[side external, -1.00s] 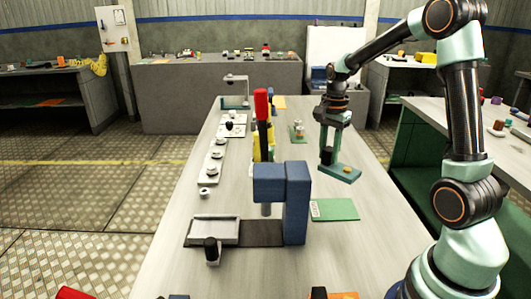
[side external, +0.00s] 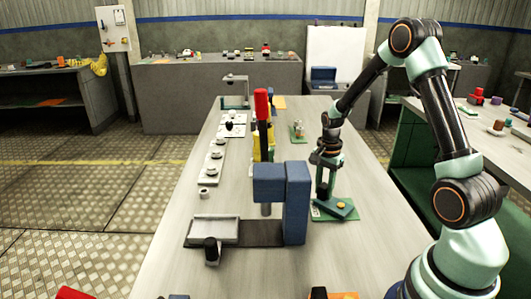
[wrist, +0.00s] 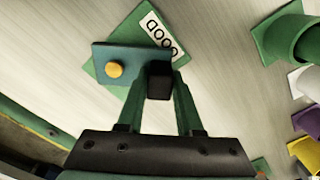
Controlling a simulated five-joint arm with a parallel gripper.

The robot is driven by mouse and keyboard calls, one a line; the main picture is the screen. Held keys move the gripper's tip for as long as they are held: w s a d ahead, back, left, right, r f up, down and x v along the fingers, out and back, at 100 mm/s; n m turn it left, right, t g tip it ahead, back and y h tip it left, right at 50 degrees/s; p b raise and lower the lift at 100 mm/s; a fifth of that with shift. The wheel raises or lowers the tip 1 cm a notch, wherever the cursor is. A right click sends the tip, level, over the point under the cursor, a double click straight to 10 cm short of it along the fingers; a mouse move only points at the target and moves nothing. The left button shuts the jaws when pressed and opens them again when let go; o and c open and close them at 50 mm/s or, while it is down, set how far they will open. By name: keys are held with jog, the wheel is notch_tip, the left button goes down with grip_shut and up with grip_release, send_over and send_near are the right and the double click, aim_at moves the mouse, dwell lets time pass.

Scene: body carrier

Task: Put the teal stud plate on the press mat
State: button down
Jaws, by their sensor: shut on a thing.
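My gripper (side external: 323,188) is shut on a black block on the teal stud plate (side external: 341,208), which has a round yellow stud. In the wrist view, my gripper (wrist: 160,82) holds the plate (wrist: 128,62) by that block. The plate is over the green mat (side external: 353,218), turned at an angle to it; I cannot tell if they touch. The mat's white label reads "GOOD" in the wrist view (wrist: 130,28). A dark mat (side external: 262,233) lies under the blue press (side external: 296,205), left of my gripper, and may be the press mat.
A light tray (side external: 214,229) and a black knob (side external: 211,247) stand left of the press. A red-topped post (side external: 261,105) stands behind the press. Small parts on white strips (side external: 213,160) line the table's left side.

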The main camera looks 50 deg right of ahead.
jog(key=c, duration=0.6)
grip_release()
jog(key=shift+f, duration=0.1)
jog(key=shift+o, duration=0.2)
notch_tip(320, 180, up, 11)
jog(key=s+a+r+n+t, duration=0.2)
jog(key=s+a+r+n, duration=0.2)
jog(key=a+n, duration=0.5)
jog(key=s+a+r+n+t, duration=0.3)
jog(key=s+a+r+n, duration=0.1)
jog(key=a+r+n, duration=0.3)
jog(key=shift+a+n+t, duration=0.3)
jog(key=shift+a+n, duration=0.7)
jog(key=shift+a, duration=0.35)
jog(key=shift+s+r, duration=0.1)
